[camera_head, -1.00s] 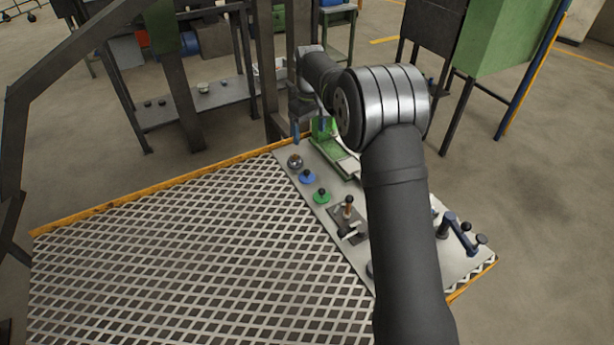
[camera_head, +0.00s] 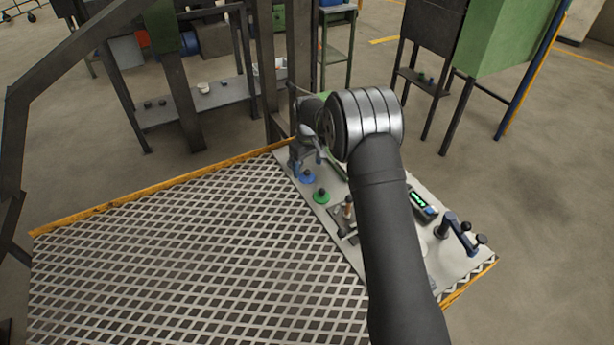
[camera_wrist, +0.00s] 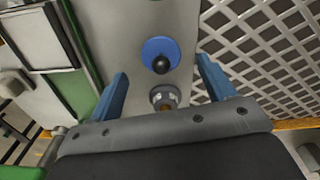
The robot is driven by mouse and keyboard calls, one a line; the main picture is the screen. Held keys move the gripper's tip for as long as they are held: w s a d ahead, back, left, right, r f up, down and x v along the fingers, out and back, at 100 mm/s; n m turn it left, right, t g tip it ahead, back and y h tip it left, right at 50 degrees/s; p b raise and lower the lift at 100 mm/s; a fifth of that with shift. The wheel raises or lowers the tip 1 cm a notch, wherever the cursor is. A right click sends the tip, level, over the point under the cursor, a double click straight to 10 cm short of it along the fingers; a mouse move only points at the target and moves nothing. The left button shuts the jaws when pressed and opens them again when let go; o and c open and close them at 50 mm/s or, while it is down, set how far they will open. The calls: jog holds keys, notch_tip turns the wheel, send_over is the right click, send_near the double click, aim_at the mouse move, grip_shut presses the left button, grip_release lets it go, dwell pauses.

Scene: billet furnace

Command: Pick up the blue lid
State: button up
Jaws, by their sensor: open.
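The blue lid (camera_head: 307,176) is a small disc with a dark knob, lying on the pale board along the grating's right side. In the wrist view the blue lid (camera_wrist: 160,56) lies ahead of the fingertips, slightly above the middle. My gripper (camera_head: 306,160) is at the far end of the board, just beyond the lid. In the wrist view my gripper (camera_wrist: 164,80) is open and empty, its two blue fingers spread to either side. A small round metal pot (camera_wrist: 164,97) with a brownish inside sits between the fingers, nearer the palm.
A green lid (camera_head: 321,196) lies nearer than the blue one. A clamp-like fixture with a knob (camera_head: 348,210), a device with a lit display (camera_head: 422,204) and a blue handle (camera_head: 459,236) stand farther along the board. The grating (camera_head: 200,260) is clear.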

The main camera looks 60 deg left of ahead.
aim_at(307, 170)
notch_tip(307, 170, down, 4)
jog(key=shift+a+r, duration=0.1)
jog(key=shift+r, duration=0.15)
jog(key=c, duration=1)
jog(key=shift+c, duration=0.2)
jog(key=shift+r, duration=0.1)
